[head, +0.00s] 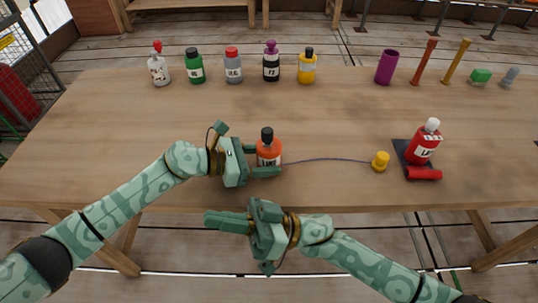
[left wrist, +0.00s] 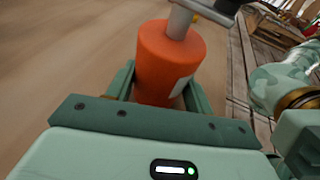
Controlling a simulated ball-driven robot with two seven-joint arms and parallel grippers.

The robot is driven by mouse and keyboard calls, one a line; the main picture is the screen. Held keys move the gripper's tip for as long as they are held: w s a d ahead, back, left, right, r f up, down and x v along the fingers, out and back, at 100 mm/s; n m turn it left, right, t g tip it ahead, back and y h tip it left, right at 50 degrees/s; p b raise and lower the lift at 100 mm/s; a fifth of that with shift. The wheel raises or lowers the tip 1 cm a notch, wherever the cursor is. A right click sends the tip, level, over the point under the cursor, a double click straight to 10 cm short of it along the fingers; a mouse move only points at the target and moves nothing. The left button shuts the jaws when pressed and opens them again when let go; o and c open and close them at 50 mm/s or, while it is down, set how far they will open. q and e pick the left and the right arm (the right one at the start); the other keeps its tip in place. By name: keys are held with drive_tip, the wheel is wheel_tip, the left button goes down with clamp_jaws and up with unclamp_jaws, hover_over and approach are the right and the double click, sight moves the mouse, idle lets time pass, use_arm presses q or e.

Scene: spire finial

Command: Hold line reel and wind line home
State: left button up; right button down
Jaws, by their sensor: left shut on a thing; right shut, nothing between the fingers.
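The line reel (head: 269,152) is an orange bottle-like body with a black top and a label reading "LINE", standing on the table. It fills the middle of the left wrist view as an orange cylinder (left wrist: 168,60) with a grey neck. My left gripper (head: 264,162) is shut on the reel, with one finger on each side. A thin bluish line (head: 325,160) runs from the reel across the table to a yellow knobbed piece (head: 380,162) on the right. My right gripper (head: 212,220) is shut and empty in front of the table edge, pointing left.
A red bottle (head: 424,143) stands on a dark pad (head: 401,152), with a red cylinder (head: 424,174) lying before it. Several bottles (head: 233,66) line the table's back edge. A purple cup (head: 387,67) and sticks stand back right.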

drive_tip(key=a+r+n+g+h, duration=0.1)
drive_tip(key=r+n+g+h, duration=0.1)
drive_tip(key=n+g, duration=0.3)
wheel_tip(320, 180, up, 11)
drive_tip(key=n+t+h, duration=0.7)
drive_tip(key=n+h, duration=0.4)
drive_tip(key=h, duration=1)
hover_over(271, 156)
drive_tip(key=w+d, duration=0.2)
drive_tip(key=d, duration=0.1)
wheel_tip(271, 156, down, 6)
drive_tip(key=shift+s+f, duration=0.1)
drive_tip(key=shift+f, duration=0.15)
wheel_tip(271, 156, down, 3)
drive_tip(key=shift+r, duration=0.15)
